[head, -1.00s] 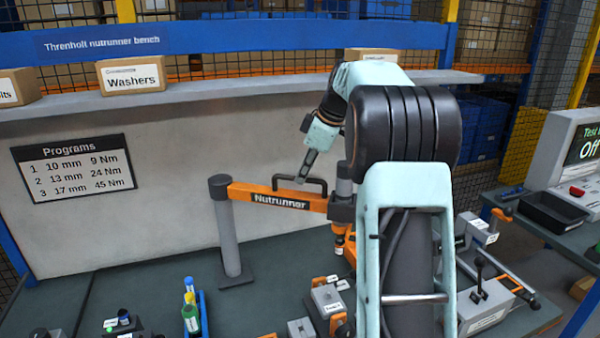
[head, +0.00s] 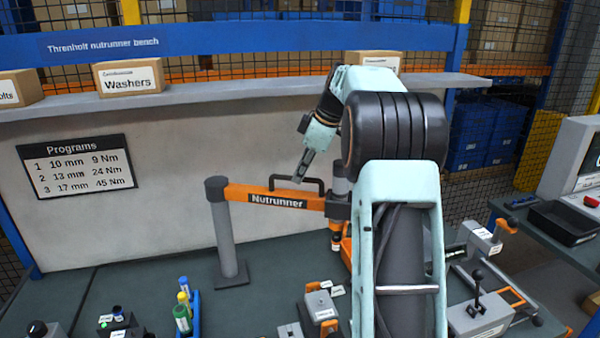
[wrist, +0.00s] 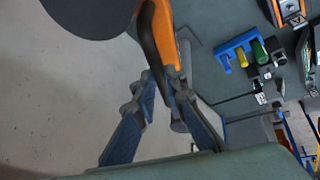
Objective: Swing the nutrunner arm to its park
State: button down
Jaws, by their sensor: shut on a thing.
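The orange nutrunner arm (head: 240,194) reaches right from a grey post (head: 230,245) on the bench, nearly parallel to the back panel. Its black handle (head: 320,184) stands on top of the arm. The tool head (head: 337,206) hangs at the arm's right end, partly hidden by my own arm. In the wrist view, the orange arm (wrist: 161,30) runs to the fingers of my gripper (wrist: 165,82). No marked park place is identifiable.
A fixture block (head: 320,305) lies below the tool head, and a lever box (head: 480,315) stands to the right. A shelf with a Washers box (head: 128,77) runs above.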

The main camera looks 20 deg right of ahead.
dwell(0.3)
jog(key=c, duration=2)
grip_release()
jog(key=shift+o, duration=0.2)
jog(key=v, duration=1.2)
jog(key=shift+r, duration=0.1)
notch_tip(320, 180, up, 7)
jog(key=p, duration=0.3)
